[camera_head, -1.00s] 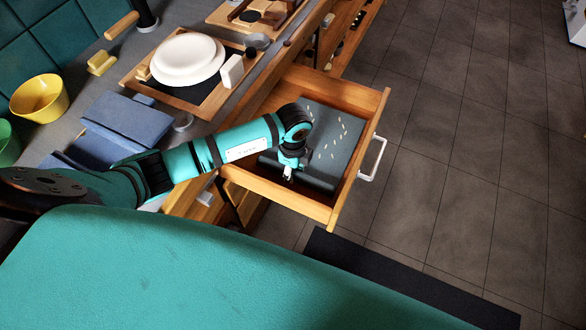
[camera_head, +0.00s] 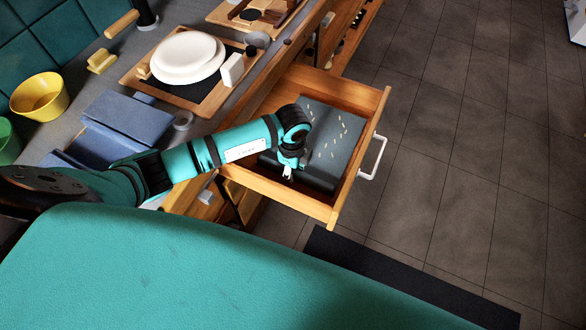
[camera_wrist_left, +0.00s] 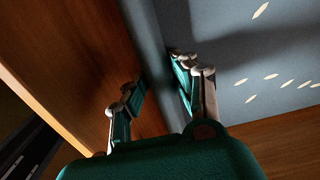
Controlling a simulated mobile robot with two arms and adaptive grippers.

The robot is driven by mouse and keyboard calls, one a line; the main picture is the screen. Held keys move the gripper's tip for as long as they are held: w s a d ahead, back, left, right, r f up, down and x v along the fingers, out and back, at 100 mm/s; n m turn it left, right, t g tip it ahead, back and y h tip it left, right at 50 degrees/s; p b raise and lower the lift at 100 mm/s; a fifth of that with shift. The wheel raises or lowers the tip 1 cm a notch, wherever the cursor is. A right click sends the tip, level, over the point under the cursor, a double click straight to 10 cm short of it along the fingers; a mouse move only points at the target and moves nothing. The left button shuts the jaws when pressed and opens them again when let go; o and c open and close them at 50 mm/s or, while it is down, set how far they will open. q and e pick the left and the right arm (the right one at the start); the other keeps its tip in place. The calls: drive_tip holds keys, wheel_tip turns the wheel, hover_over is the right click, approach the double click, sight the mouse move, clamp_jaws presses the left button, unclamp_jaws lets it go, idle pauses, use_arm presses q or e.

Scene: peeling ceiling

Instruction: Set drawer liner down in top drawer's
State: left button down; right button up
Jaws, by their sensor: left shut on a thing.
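The drawer liner (camera_head: 337,127), dark blue-grey with pale flecks, is inside the open top drawer (camera_head: 366,122). It fills much of the drawer. My left gripper (camera_head: 288,172) is over the left, near part of the drawer and shut on the liner's edge. In the left wrist view, the fingers (camera_wrist_left: 158,80) are on either side of a blue-grey edge of the liner (camera_wrist_left: 240,65), close to the wooden drawer wall (camera_wrist_left: 65,50). The arm hides part of the liner, and whether it lies fully on the drawer bottom cannot be told. My right gripper is out of view.
On the counter are a blue box-like object (camera_head: 128,114), a yellow bowl (camera_head: 40,97) and a board with white plates (camera_head: 186,58). The drawer's white handle (camera_head: 374,158) faces the open tiled floor (camera_head: 460,130). A dark mat (camera_head: 390,277) lies on the floor.

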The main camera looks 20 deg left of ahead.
use_arm(q)
drive_tip(key=shift+f, duration=0.4)
drive_tip(key=c, duration=1)
unclamp_jaws()
drive_tip(key=shift+o, duration=0.2)
wheel_tip(320, 180, up, 12)
drive_tip(key=shift+s, duration=0.1)
